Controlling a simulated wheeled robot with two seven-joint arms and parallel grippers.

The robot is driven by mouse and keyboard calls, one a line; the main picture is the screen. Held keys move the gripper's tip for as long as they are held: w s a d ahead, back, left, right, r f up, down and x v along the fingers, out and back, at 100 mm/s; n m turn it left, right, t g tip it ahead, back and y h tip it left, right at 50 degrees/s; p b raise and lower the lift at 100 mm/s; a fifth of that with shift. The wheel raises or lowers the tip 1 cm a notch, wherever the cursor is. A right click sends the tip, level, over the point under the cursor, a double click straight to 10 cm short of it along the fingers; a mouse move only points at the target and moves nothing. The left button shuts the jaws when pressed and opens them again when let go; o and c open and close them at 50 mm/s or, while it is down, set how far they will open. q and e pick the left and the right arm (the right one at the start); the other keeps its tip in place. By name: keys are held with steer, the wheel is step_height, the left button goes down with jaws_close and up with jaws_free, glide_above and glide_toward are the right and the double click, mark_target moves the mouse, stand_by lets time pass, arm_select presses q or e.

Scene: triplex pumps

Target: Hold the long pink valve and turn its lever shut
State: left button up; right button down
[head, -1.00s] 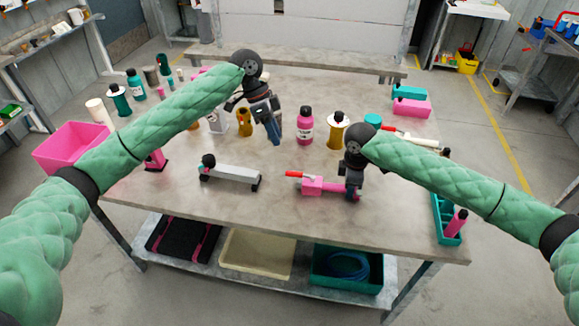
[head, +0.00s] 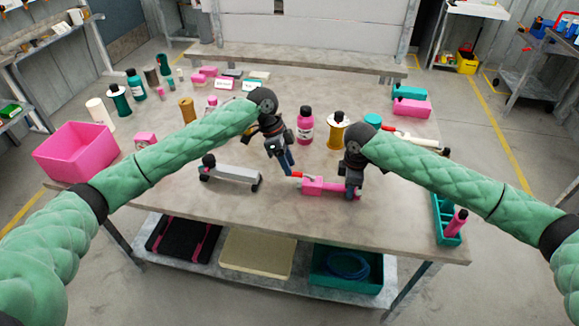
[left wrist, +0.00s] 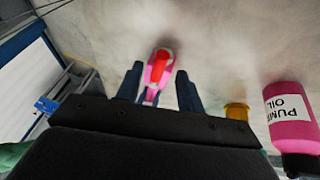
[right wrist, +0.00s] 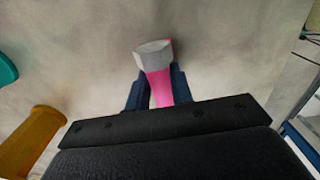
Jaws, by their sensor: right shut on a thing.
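The long pink valve (head: 318,186) lies along the table at the front, right of centre, with its red lever (head: 297,175) toward its left end. My right gripper (head: 353,190) is shut on the valve's right end. In the right wrist view the pink body (right wrist: 158,88) with a grey end lies between its fingers. My left gripper (head: 287,168) is just behind and left of the lever, fingers pointing down. In the left wrist view its fingers are apart, with the red lever (left wrist: 160,66) showing between and beyond them. Contact with the lever cannot be told.
A grey bar-shaped part (head: 230,174) with dark ends lies left of the valve. A pink oil bottle (head: 306,126) and a yellow-brown canister (head: 336,134) stand behind. A teal tray (head: 446,222) sits at the right edge. The table in front of the valve is clear.

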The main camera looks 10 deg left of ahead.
arm_select(q)
steer(key=shift+x, duration=0.85)
jaws_close()
